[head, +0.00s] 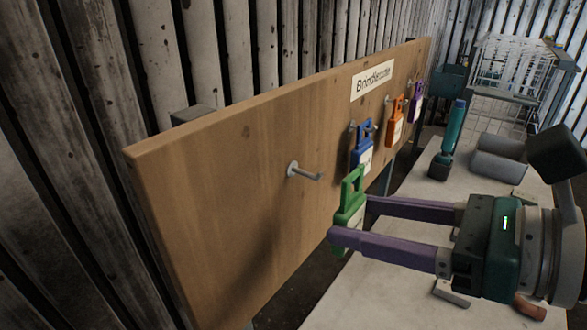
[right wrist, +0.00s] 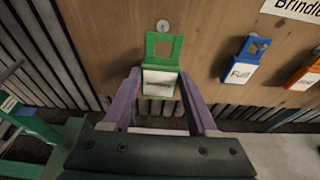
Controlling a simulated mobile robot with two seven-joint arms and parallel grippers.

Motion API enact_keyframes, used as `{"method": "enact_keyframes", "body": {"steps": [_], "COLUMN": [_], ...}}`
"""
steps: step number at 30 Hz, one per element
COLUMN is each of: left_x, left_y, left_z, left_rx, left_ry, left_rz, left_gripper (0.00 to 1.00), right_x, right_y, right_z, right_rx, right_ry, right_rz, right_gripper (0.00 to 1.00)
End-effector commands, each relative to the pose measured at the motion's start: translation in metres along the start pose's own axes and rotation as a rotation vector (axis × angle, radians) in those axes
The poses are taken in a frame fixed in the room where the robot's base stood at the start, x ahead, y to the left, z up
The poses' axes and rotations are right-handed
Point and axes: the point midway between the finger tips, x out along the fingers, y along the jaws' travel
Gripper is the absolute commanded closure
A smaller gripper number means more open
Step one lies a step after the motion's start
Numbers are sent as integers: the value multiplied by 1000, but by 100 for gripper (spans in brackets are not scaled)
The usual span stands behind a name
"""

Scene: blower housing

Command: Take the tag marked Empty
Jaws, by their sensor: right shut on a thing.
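A green tag (head: 350,192) with a square loop at its top and a white label is between the purple fingers of my right gripper (head: 350,218). The gripper is shut on its lower part. The tag also shows in the right wrist view (right wrist: 162,47), where its label writing is too blurred to read. An empty metal hook (head: 305,172) sticks out of the wooden board (head: 230,165) behind the tag. In the head view the tag is apart from this hook, in front of the board. My left gripper is not in view.
A blue tag (head: 363,150), marked Full in the right wrist view (right wrist: 240,72), hangs beside it, then orange (head: 396,120) and purple (head: 416,103) tags. A sign (head: 373,80) is above. A pale table (head: 400,280) with a teal tool (head: 448,142) and grey cylinders (head: 500,157) stands right.

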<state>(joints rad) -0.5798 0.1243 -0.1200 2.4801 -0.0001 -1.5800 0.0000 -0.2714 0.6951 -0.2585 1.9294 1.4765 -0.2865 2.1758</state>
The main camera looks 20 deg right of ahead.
Motion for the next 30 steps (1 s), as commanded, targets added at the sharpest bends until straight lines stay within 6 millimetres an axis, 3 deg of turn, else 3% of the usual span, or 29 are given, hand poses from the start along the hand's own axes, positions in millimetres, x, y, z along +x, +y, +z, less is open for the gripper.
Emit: {"method": "enact_keyframes", "body": {"steps": [17,30], "left_x": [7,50], "left_y": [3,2], "left_z": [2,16], "left_rx": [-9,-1], "left_ry": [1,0], "left_rz": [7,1], "left_gripper": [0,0], "right_x": [-12,-62], "right_y": [0,2], "right_z": [-4,-27], "right_rx": [0,0], "right_ry": [-1,4], "right_rz": [0,4], "right_gripper": [94,94]}}
